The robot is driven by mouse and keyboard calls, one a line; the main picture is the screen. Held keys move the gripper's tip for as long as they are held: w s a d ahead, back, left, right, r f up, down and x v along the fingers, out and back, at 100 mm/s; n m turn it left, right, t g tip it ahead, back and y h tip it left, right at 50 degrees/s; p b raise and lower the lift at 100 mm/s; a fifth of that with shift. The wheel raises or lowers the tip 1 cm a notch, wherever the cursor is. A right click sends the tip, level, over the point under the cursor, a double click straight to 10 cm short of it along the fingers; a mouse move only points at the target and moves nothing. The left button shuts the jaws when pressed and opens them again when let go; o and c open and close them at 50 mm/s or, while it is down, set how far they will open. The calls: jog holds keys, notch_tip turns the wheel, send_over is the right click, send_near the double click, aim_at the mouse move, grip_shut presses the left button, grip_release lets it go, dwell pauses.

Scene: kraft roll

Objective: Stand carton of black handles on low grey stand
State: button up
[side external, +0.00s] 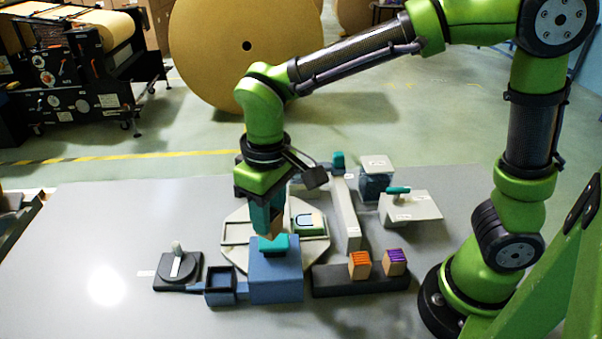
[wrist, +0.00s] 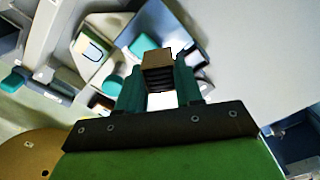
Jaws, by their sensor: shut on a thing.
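My gripper (side external: 268,222) points down, its teal fingers shut on a small brown carton (wrist: 156,57). Black stripes, seemingly the handles, show on the carton's near face in the wrist view, between the fingertips (wrist: 158,78). In the side view only a bit of brown carton (side external: 273,228) shows, above or behind a blue box; the fingers hide the rest. A low dark grey stand (side external: 330,284) lies to the right of the blue box. A carton with orange handles (side external: 360,265) and one with purple handles (side external: 395,262) stand on its right half; its left part is bare.
The blue box (side external: 277,282) with a teal piece (side external: 280,243) on top stands under my gripper. A smaller blue open box (side external: 220,290) and a dark base with a knob (side external: 178,272) are to its left. A pale octagonal plate (side external: 235,236) and a long pale bar (side external: 346,215) lie behind.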

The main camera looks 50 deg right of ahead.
jog(key=shift+s+d+f+n, duration=1.1)
jog(key=shift+f+n, duration=0.6)
jog(key=shift+n, duration=2.45)
jog(key=shift+s+d+f+n, duration=0.8)
jog(key=shift+s+f+n, duration=0.7)
jog(key=shift+n, duration=2.6)
jog(key=shift+s+d+f+n, duration=1.05)
jog(key=shift+f+n, duration=0.8)
jog(key=shift+n, duration=2.3)
jog(key=shift+a+f, duration=0.1)
jog(key=shift+f, duration=0.7)
